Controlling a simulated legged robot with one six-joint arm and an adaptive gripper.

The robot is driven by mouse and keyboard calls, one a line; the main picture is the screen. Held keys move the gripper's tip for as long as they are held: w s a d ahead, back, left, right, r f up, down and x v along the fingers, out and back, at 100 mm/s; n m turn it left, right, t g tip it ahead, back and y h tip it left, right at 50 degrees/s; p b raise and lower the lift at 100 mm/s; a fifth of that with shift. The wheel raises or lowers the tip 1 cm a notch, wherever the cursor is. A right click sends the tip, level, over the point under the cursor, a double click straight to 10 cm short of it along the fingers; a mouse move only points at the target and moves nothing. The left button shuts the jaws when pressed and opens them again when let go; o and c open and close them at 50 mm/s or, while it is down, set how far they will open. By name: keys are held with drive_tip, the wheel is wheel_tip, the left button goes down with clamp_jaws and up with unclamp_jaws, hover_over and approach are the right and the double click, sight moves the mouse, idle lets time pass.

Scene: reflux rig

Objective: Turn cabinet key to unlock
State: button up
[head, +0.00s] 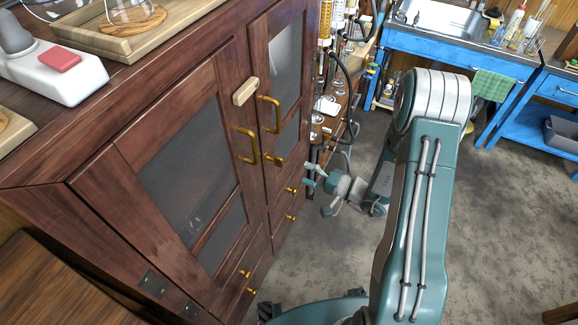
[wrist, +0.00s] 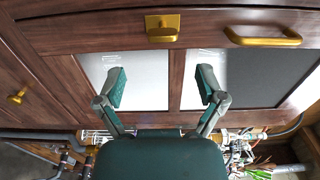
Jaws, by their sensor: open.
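The brown wooden cabinet (head: 100,170) has glass-paned double doors. A small brass key (head: 272,159) sticks out of the right door, below that door's brass handle (head: 269,114). In the wrist view the key (wrist: 162,28) shows as a flat brass tab at top centre, with the handle (wrist: 263,37) to its right. My gripper (head: 309,175) is in front of the right door, right of and a little below the key in the head view. In the wrist view my gripper (wrist: 161,87) has its fingers spread wide, empty, with the key beyond the fingertips and apart from them.
The left door has a brass handle (head: 246,146). Drawers with brass knobs (head: 291,217) lie below. A rig with glassware and hoses (head: 335,80) stands just right of the cabinet. Open floor (head: 310,260) lies in front.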

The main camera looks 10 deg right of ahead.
drive_tip(key=shift+v, duration=1.8)
drive_tip(key=s+a+r+n+g+h, duration=0.4)
drive_tip(key=s+a+r+n+g, duration=0.3)
drive_tip(key=s+r+g, duration=0.5)
drive_tip(key=s+d+r+t+h, duration=0.3)
drive_tip(key=r+h, duration=0.2)
drive_tip(key=r, duration=0.1)
drive_tip(key=s+d+r+t+h, duration=0.4)
drive_tip(key=r+h, duration=0.2)
drive_tip(key=shift+d+r+t, duration=0.15)
drive_tip(key=shift+r+t, duration=0.15)
drive_tip(key=shift+r, duration=0.1)
